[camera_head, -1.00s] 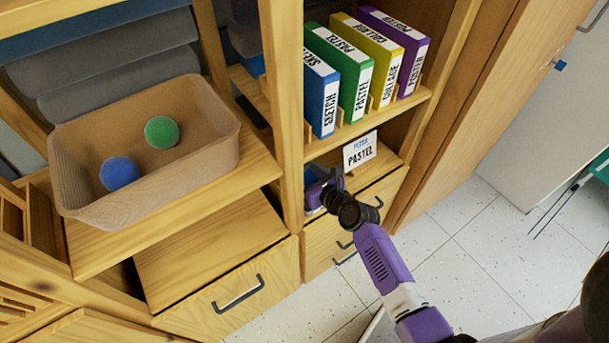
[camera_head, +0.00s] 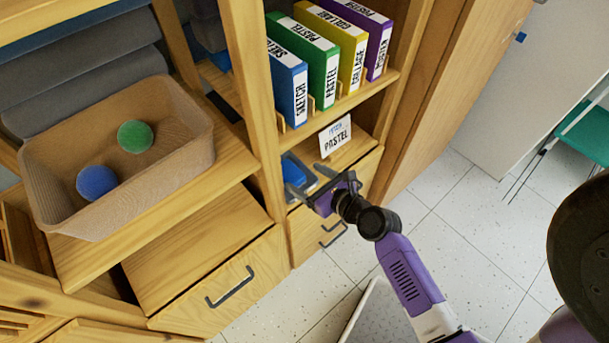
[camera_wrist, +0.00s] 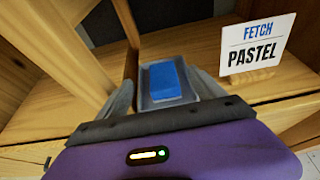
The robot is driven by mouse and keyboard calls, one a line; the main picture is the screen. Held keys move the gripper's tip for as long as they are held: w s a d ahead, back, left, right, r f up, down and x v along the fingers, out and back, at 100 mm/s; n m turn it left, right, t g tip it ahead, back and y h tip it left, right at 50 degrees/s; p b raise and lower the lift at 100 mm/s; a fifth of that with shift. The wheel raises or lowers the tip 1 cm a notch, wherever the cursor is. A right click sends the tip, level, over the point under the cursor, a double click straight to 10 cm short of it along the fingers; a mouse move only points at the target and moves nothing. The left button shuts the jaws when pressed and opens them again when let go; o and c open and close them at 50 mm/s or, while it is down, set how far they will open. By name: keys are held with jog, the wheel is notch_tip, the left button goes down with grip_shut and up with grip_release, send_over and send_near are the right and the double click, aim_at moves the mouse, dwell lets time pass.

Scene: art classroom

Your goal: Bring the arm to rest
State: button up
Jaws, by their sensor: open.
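My gripper (camera_head: 304,184) is open, at the front of the lower shelf (camera_head: 350,150) of the wooden cabinet. In the wrist view, the two grey fingers of my gripper (camera_wrist: 164,96) stand apart. A small grey tray (camera_wrist: 150,101) with a blue block (camera_wrist: 166,78) in it shows between and beyond them on the shelf. The fingers appear clear of the block; whether they touch the tray I cannot tell. In the head view the blue block (camera_head: 293,170) is partly hidden behind my gripper. My arm's purple links reach in from the lower right.
A sign (camera_wrist: 257,46) reading "FETCH PASTEL" stands right of the tray. Several binders (camera_head: 325,70) fill the shelf above. A bin (camera_head: 190,160) with a green ball (camera_head: 135,136) and a blue ball (camera_head: 97,182) sits left. A white container (camera_head: 372,318) stands on the open floor.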

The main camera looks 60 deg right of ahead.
dwell(0.5)
jog(key=s+a+r+n+h, duration=0.15)
jog(key=r+n, duration=0.25)
jog(key=n, duration=0.5)
jog(key=s+r+n+h, duration=0.2)
jog(key=s+r+n, duration=0.15)
jog(key=n, duration=0.55)
jog(key=s+a+r+n+t+y, duration=0.1)
jog(key=s+a+r+n+y, duration=0.2)
jog(key=s+a+r+n, duration=0.2)
jog(key=s+a+r+n+y, duration=0.4)
jog(key=s+a+n, duration=0.7)
jog(key=n, duration=0.5)
jog(key=shift+a+r+t, duration=0.4)
jog(key=shift+a+r, duration=0.3)
jog(key=shift+a, duration=0.3)
